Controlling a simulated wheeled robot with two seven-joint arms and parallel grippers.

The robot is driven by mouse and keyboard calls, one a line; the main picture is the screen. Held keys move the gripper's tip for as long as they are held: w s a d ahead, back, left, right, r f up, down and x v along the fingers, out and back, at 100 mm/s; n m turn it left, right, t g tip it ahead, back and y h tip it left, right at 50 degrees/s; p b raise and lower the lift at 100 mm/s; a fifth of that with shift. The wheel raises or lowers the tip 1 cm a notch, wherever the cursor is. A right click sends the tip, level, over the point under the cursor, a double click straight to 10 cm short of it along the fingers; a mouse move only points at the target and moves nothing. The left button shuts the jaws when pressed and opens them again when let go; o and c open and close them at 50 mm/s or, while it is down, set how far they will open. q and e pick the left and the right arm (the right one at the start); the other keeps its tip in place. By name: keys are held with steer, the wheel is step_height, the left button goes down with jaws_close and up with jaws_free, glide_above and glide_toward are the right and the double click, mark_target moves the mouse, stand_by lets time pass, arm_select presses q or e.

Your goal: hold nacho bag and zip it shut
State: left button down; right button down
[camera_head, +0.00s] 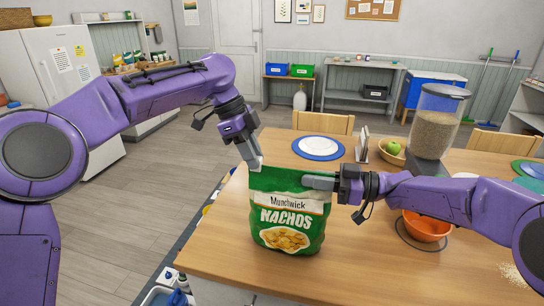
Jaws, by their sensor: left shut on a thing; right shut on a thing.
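The green nacho bag (290,228) stands upright on the wooden table near its left front edge, its label facing me. My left gripper (254,163) comes down from above and is shut on the bag's top left corner. My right gripper (308,181) reaches in from the right and is shut at the top right part of the bag, near its upper edge. The zip itself is too small to make out, and the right fingers cover part of the top edge.
On the wooden table (220,237), an orange bowl (427,228) sits under my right forearm. A food dispenser (435,125), a bowl with a green apple (394,149) and a white plate on a blue mat (318,147) stand farther back. The table in front of the bag is clear.

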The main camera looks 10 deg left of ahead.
arm_select(q)
steer(key=shift+a, duration=0.2)
arm_select(e)
steer(key=shift+d+f, duration=0.15)
steer(key=shift+f, duration=0.05)
arm_select(q)
steer(key=c, duration=0.9)
jaws_free()
steer(key=v, duration=1.2)
arm_select(e)
steer(key=c, duration=1.1)
jaws_free()
arm_select(q)
steer(key=shift+w, duration=0.1)
arm_select(e)
steer(key=shift+w, duration=0.15)
